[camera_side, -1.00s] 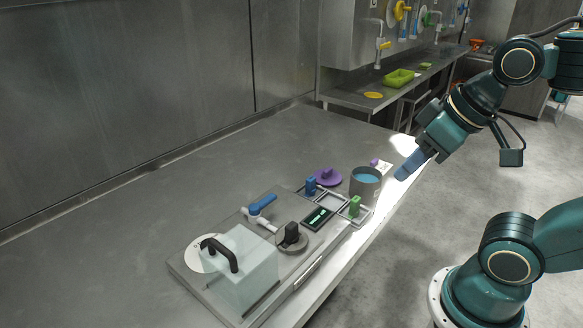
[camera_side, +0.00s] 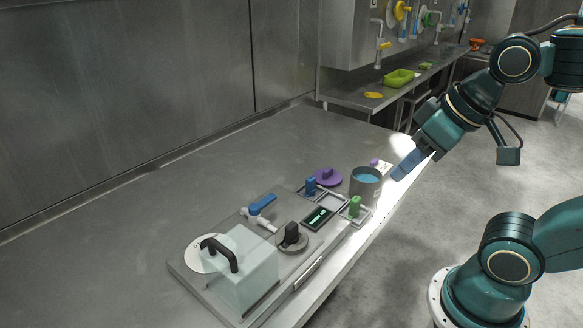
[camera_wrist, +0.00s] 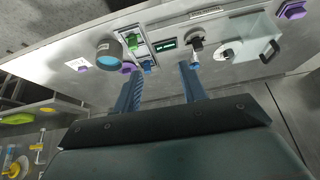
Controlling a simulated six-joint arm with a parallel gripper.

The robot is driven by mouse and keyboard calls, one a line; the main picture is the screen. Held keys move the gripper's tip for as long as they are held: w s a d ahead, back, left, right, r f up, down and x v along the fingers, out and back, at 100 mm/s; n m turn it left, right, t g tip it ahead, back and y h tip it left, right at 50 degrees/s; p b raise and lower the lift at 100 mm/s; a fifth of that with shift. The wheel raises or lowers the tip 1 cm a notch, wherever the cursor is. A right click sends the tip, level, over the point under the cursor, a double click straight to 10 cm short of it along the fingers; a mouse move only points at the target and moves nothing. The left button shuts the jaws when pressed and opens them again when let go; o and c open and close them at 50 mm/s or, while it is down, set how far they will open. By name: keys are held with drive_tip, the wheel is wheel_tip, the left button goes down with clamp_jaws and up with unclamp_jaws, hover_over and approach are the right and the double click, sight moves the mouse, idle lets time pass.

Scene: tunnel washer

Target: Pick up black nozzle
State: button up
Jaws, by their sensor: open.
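A black upright piece (camera_side: 291,233) stands on a round grey base on the steel panel in the side view; it best fits the black nozzle. In the wrist view the black piece (camera_wrist: 196,45) is beyond the fingertips, near the right finger's line. A black curved handle (camera_side: 219,252) sits on a clear box to its left. My gripper (camera_side: 402,170) is above the right edge of the table, beside the grey pot and well right of the black piece. In the wrist view my gripper (camera_wrist: 157,76) has its fingers spread with nothing between them.
A grey pot with blue contents (camera_side: 365,183), a green block (camera_side: 354,206), a blue block (camera_side: 311,186) and a purple lidded piece (camera_side: 328,176) stand near the panel. The clear box (camera_side: 245,275) and a blue-handled valve (camera_side: 262,205) are close to the black piece.

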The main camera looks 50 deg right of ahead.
drive_tip(key=w+m, duration=0.1)
drive_tip(key=m+g+y, duration=0.5)
drive_tip(key=m+g, duration=0.1)
drive_tip(key=m, duration=1.1)
hover_over(291, 225)
drive_tip(key=d, duration=0.5)
drive_tip(key=shift+s+f, duration=0.1)
drive_tip(key=shift+f, duration=2)
drive_tip(key=shift+h, duration=0.3)
drive_tip(key=shift+x, duration=4.35)
drive_tip(key=shift+w+x, duration=0.15)
drive_tip(key=shift+x, duration=1.15)
drive_tip(key=shift+w+x, duration=0.2)
drive_tip(key=shift+x, duration=1.05)
